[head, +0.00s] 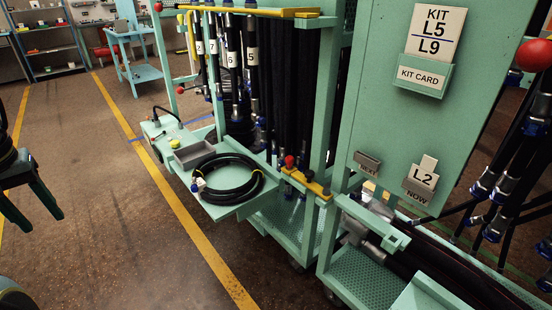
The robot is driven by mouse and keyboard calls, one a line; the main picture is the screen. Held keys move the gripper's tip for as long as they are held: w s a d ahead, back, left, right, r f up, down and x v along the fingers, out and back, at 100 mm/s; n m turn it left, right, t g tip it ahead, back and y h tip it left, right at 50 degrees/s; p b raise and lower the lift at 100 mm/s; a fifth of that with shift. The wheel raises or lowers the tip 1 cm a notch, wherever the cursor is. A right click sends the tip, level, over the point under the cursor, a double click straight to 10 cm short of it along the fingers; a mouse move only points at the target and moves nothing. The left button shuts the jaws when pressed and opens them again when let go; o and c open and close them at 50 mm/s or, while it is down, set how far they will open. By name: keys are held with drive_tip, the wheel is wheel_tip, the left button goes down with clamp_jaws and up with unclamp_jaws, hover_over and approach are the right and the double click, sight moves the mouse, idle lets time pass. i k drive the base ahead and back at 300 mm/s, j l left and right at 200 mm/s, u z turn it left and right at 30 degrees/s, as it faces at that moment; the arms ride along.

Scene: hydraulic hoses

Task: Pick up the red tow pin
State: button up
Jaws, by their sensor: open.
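A red knob (290,161), which looks like the red tow pin, stands upright at a short yellow bar (306,182) on the front of the green hose cart. Its shaft below the knob is mostly hidden, and I cannot tell how deep it sits. My gripper (44,219) is at the far left edge, with two dark green fingers pointing down and spread apart. It is open and empty, over the bare floor, far to the left of the red knob and touching nothing.
A green shelf (231,212) with a coiled black hose (228,176) juts out left of the knob. A grey tray (194,154) lies behind it. Hanging hoses and a kit panel (408,120) stand close behind and right. The floor (120,210) at left is clear.

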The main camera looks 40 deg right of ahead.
sight(290, 160)
drive_tip(key=i+z, duration=0.1)
drive_tip(key=z, duration=0.8)
drive_tip(key=i+j+z, duration=0.1)
drive_tip(key=z, duration=0.35)
drive_tip(key=i+j+z, duration=0.4)
drive_tip(key=j, duration=0.15)
drive_tip(key=i+j+z, duration=0.2)
drive_tip(key=j, duration=0.15)
drive_tip(key=i+j+z, duration=0.15)
drive_tip(key=j, duration=0.2)
drive_tip(key=i+j, duration=0.1)
drive_tip(key=j, duration=0.15)
drive_tip(key=i+j, duration=0.1)
drive_tip(key=j, duration=0.15)
